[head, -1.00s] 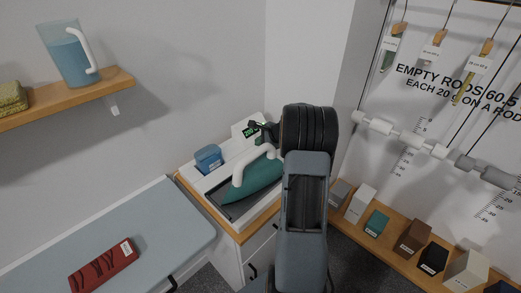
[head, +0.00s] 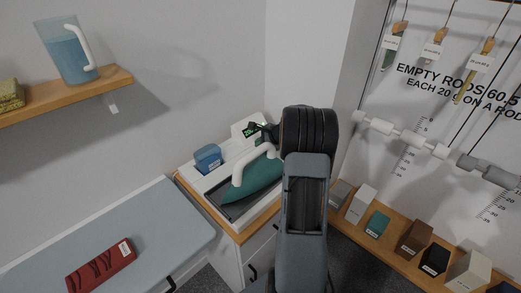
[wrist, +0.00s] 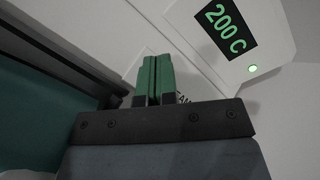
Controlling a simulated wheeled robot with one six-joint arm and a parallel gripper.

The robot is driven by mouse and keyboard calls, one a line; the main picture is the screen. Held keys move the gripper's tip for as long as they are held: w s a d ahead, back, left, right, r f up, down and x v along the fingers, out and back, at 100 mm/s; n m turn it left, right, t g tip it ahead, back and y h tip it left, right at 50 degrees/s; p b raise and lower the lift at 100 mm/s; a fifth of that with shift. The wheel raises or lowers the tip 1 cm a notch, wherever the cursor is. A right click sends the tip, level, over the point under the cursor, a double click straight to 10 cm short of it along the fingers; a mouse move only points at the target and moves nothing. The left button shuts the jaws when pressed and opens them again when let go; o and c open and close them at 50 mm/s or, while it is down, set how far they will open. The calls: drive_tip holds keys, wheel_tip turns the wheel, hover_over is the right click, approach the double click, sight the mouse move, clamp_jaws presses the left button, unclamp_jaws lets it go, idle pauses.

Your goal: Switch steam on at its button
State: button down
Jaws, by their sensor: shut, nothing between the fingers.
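The steam station (head: 232,171) stands on a small cabinet in the head view, with a teal iron (head: 253,181) with a white handle resting on it. Its display (wrist: 226,31) reads "200 C" in green in the wrist view, with a lit green lamp (wrist: 252,69) beside it. My gripper (wrist: 156,58) is shut and empty, its green fingertips pointing at the white panel. A partly covered label (wrist: 183,98) shows just right of the fingers. The steam button itself is hidden behind the fingers, and I cannot tell if they touch it.
A blue tank (head: 208,157) sits at the station's left. An ironing board (head: 150,235) with a red folded cloth (head: 102,265) lies in front left. A shelf (head: 110,80) holds a jug (head: 66,52). Several blocks stand on a ledge (head: 390,246) at right.

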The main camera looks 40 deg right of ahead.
drive_tip(key=shift+f+b, duration=0.4)
drive_tip(key=shift+f, duration=0.05)
drive_tip(key=shift+r, duration=0.1)
idle(0.5)
drive_tip(key=shift+r+p, duration=0.6)
drive_tip(key=shift+r, duration=0.15)
drive_tip(key=shift+r+p, duration=1.85)
drive_tip(key=shift+r, duration=0.7)
